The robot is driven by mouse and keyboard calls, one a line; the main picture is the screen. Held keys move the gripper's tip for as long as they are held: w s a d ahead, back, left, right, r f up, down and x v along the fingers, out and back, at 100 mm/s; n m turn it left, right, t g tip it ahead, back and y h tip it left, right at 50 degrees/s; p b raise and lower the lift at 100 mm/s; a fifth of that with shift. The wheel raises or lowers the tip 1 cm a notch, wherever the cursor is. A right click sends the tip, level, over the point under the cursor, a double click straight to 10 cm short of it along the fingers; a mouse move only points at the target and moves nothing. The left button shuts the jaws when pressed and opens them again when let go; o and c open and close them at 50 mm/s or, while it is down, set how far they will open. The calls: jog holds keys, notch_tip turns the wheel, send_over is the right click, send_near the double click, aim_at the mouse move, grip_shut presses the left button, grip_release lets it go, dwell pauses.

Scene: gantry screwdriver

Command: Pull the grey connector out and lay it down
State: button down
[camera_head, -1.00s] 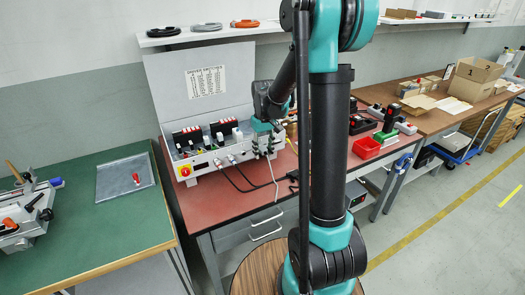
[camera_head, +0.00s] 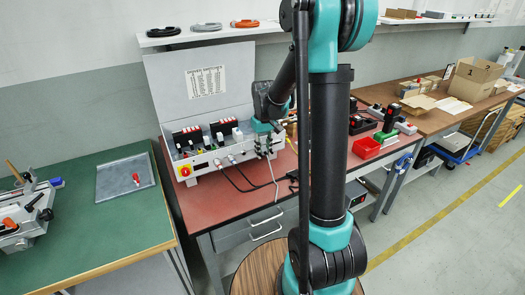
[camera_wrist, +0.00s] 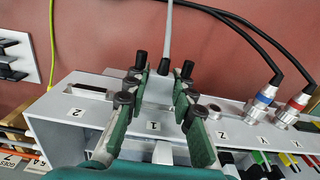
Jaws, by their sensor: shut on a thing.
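The grey connector (camera_wrist: 156,92) sits at the place labelled 1 on the light grey test box (camera_wrist: 62,125), with its grey cable (camera_wrist: 167,35) running away from it. My gripper (camera_wrist: 161,85) is shut on the connector, with a green finger on either side. I cannot tell whether the connector is fully seated, as my fingers hide part of it. In the head view, my gripper (camera_head: 264,140) is at the right end of the box's front panel (camera_head: 213,160), and the connector is too small to make out.
An empty-looking socket labelled 2 (camera_wrist: 88,90) is left of the connector. Two black cables with a blue-ringed plug (camera_wrist: 262,98) and a red-ringed plug (camera_wrist: 294,108) are on the right. The red bench top (camera_head: 240,205) has bare room in front of the box, crossed by cables.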

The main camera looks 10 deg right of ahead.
jog(key=shift+s, duration=0.15)
jog(key=shift+s+d, duration=0.3)
jog(key=shift+s, duration=0.55)
jog(key=shift+s+d, duration=0.3)
jog(key=shift+s, duration=0.5)
jog(key=shift+a, duration=0.15)
jog(key=shift+s+a, duration=0.25)
jog(key=shift+a, duration=0.4)
jog(key=shift+s+a, duration=0.2)
jog(key=shift+a, duration=0.45)
jog(key=shift+s+d, duration=0.3)
jog(key=shift+s, duration=0.55)
jog(key=shift+s+d, duration=0.25)
jog(key=shift+s, duration=0.65)
jog(key=shift+s+d, duration=0.3)
jog(key=shift+s, duration=0.55)
jog(key=shift+f, duration=0.1)
